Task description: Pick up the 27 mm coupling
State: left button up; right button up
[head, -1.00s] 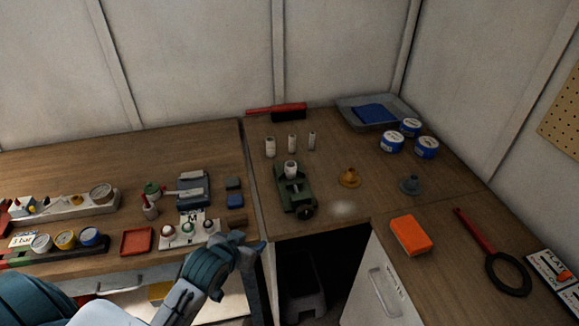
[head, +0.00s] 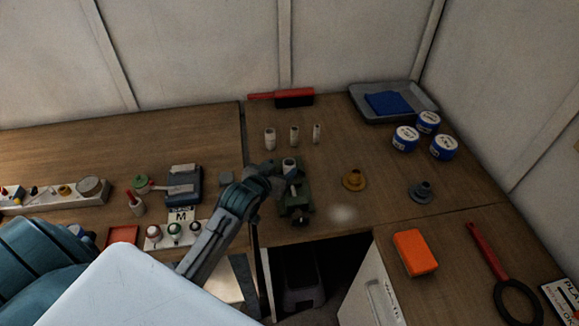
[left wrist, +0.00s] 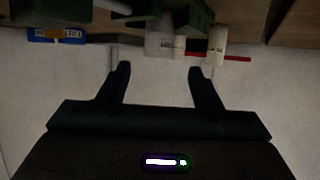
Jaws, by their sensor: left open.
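I cannot read sizes, so which piece is the 27 mm coupling is unclear. In the head view, three pale cylinders stand upright at the back, from a wide one (head: 270,139) through a middle one (head: 294,135) to a thin one (head: 316,133). Another pale short cylinder (head: 289,164) stands at the green vise (head: 296,198). My left gripper (head: 278,177) is open beside the vise, close to that cylinder; contact is unclear. In the left wrist view, the open fingers (left wrist: 158,72) have nothing gripped, with pale cylinders (left wrist: 216,45) beyond the tips. My right gripper is out of view.
A brown flanged piece (head: 353,180) and a grey one (head: 421,191) stand right of the vise. A red brush (head: 293,98), a grey tray (head: 426,98) and several blue-white tins (head: 405,139) lie behind. An orange block (head: 415,252) sits on the right bench.

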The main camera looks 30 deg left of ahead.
aim_at(291, 160)
pick_arm(q)
jog(key=shift+w+f, duration=0.15)
jog(key=shift+w, duration=0.25)
jog(key=shift+w+f, duration=0.1)
jog(key=shift+w, duration=0.25)
jog(key=p+x, duration=0.2)
jog(key=x, duration=0.2)
jog(key=shift+d+p, duration=0.1)
jog(key=shift+p, duration=0.2)
jog(key=shift+w+f, duration=0.15)
jog(key=shift+w, duration=0.1)
jog(key=shift+w+f, duration=0.1)
jog(key=c, duration=1.1)
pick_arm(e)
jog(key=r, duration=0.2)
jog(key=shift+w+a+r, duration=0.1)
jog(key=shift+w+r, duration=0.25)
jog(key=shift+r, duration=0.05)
pick_arm(q)
jog(key=shift+o, duration=0.2)
